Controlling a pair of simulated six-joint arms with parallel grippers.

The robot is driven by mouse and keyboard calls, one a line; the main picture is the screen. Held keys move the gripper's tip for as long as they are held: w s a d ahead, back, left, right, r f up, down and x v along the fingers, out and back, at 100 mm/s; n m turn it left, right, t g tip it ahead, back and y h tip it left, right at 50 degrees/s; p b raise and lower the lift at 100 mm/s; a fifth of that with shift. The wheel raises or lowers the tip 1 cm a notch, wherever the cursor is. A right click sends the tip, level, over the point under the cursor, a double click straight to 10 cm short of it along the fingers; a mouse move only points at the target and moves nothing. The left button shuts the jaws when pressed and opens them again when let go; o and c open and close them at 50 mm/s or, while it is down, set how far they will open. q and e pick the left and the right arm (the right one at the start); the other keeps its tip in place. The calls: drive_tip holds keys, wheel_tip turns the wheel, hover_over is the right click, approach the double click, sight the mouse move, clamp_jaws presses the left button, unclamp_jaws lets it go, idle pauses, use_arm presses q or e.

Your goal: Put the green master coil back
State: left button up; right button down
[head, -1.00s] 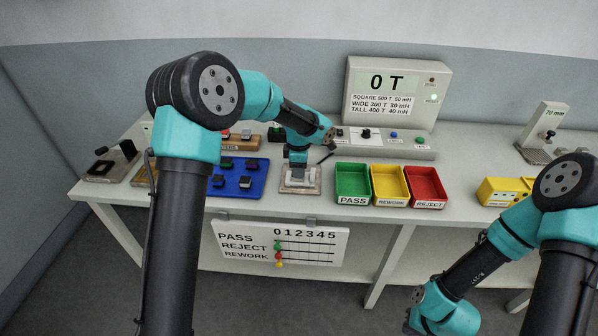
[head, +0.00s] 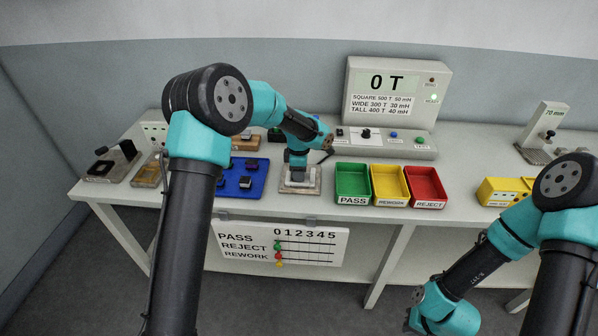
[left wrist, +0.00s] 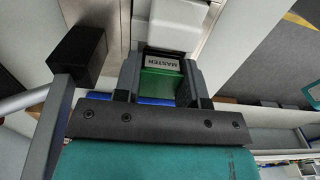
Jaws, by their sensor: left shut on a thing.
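The green master coil (left wrist: 158,84) shows in the left wrist view as a green block with a label reading MASTER. My left gripper (left wrist: 163,72) is shut on it, one dark finger on each side. In the head view my left gripper (head: 298,176) points down over the small wooden-edged stand (head: 300,190) in front of the panel. The coil cannot be made out there, and whether it touches the stand is unclear. A white block (left wrist: 175,22) lies just beyond the coil in the left wrist view. My right arm hangs low at the right; its jaws are not discernible.
A blue tray (head: 251,190) with dark pieces is left of the stand. Green (head: 353,183), yellow (head: 389,185) and red (head: 426,187) bins stand to its right. The test panel (head: 390,145) is behind. The bench's front edge is close to the stand.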

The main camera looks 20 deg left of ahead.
use_arm(q)
drive_tip(key=shift+f, duration=0.2)
drive_tip(key=o, duration=1)
wheel_tip(320, 180, up, 18)
drive_tip(key=shift+f, duration=0.25)
drive_tip(key=shift+o, duration=0.5)
